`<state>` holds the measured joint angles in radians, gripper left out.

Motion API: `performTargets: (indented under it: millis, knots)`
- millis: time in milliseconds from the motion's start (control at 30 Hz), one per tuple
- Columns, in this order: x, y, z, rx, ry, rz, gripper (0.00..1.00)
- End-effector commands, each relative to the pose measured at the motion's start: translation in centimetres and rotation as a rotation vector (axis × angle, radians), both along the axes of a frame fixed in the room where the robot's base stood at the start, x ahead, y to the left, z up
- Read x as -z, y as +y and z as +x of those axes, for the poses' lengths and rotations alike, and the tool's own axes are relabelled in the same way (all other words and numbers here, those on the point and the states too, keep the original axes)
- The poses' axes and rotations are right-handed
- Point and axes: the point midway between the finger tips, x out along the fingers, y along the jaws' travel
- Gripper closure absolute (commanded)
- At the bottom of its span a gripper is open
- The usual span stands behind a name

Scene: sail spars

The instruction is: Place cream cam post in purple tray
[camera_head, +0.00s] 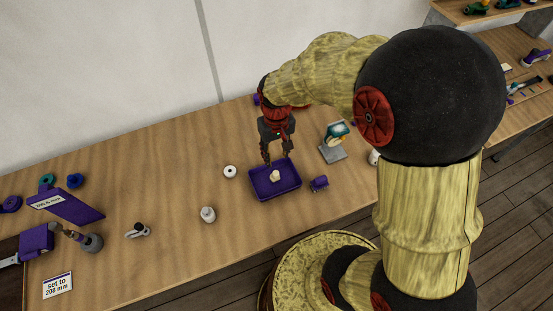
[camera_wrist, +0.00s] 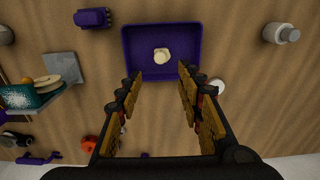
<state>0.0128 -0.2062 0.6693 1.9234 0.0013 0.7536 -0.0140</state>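The cream cam post (camera_head: 275,175) stands inside the purple tray (camera_head: 290,188), near the middle of its floor. In the wrist view the cream cam post (camera_wrist: 161,55) also shows within the purple tray (camera_wrist: 130,40), clear of the walls. My gripper (camera_head: 276,160) is above the back part of the tray with its fingers pointing down. In the wrist view my gripper (camera_wrist: 158,82) has its fingers spread wide with nothing between them. The fingertips are apart from the cream post.
A white bottle-like part (camera_head: 208,214) stands front left. A grey stand (camera_head: 332,149) with a teal piece is behind right. Bare table surrounds the tray's front.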

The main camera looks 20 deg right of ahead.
Motion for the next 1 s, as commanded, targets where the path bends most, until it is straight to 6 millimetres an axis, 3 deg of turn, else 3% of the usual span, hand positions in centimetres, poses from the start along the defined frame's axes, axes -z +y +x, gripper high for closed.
performTargets:
  millis: [167, 267, 400, 533, 733, 1000]
  knots:
    - [-3.4, 0.0, -0.4, 0.000, -0.045, -0.001, 0.63]
    - [-8.0, 0.1, -1.6, 0.000, -0.118, -0.001, 0.63]
    - [-14.9, 0.3, -5.1, 0.000, -0.251, -0.002, 0.63]
    - [-19.3, 0.4, -9.0, 0.000, -0.361, -0.002, 0.63]
    - [-22.2, 0.5, -13.0, 0.000, -0.468, -0.001, 0.63]
    - [-22.6, 0.5, -14.0, 0.000, -0.490, -0.001, 0.63]
